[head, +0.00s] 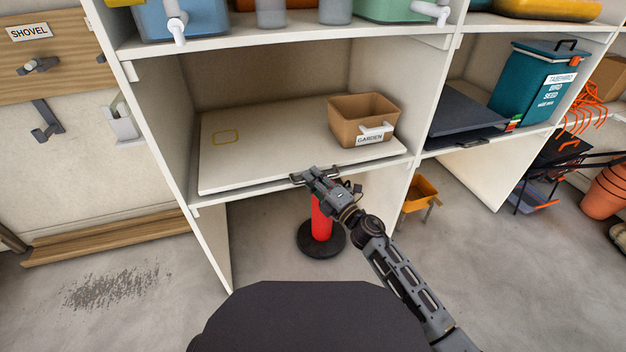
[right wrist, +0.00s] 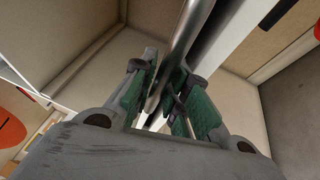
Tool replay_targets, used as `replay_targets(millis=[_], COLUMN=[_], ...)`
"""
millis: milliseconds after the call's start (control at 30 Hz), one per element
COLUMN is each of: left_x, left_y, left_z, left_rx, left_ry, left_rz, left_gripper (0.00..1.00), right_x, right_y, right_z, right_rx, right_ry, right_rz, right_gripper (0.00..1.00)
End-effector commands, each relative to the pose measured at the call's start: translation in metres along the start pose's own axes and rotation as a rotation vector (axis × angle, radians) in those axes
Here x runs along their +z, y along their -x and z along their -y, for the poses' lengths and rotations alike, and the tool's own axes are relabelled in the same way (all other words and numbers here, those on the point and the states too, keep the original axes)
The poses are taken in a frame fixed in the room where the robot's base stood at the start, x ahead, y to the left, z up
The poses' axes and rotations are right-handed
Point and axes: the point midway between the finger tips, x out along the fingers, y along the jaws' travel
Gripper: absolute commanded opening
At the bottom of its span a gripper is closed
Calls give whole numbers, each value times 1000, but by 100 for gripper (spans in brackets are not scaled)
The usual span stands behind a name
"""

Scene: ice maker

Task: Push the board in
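The board (head: 265,150) is a flat cream panel lying level in the middle bay of the white shelving. It carries a yellow outlined rectangle at its left. Its front edge is close to the front of the bay. A dark bar handle (head: 300,178) is on that front edge. My right gripper (head: 312,176) is at the handle. In the right wrist view, the green-padded fingers of my right gripper (right wrist: 170,95) close around a metal bar (right wrist: 178,65) from both sides. The fingertips partly hide the handle in the head view. My left gripper is not in view.
A cardboard box labelled GARDEN (head: 360,122) stands on the board's right part. A red post on a black base (head: 320,235) stands below the bay. A dark panel (head: 465,115) lies in the right bay beside a teal bird seed bin (head: 540,88).

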Motion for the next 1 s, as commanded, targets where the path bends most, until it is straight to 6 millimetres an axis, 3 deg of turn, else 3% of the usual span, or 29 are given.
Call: replay_targets(millis=[100,567,1000], left_x=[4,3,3], left_y=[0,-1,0], left_z=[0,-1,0], left_rx=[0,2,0], left_ry=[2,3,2], left_rz=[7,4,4], left_gripper=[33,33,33], right_x=[0,-1,-1], right_y=[-1,3,38], right_z=[-1,0,1], right_rx=[1,1,0], right_ry=[0,-1,-1], right_rz=[0,-3,-2], right_gripper=[34,34,34])
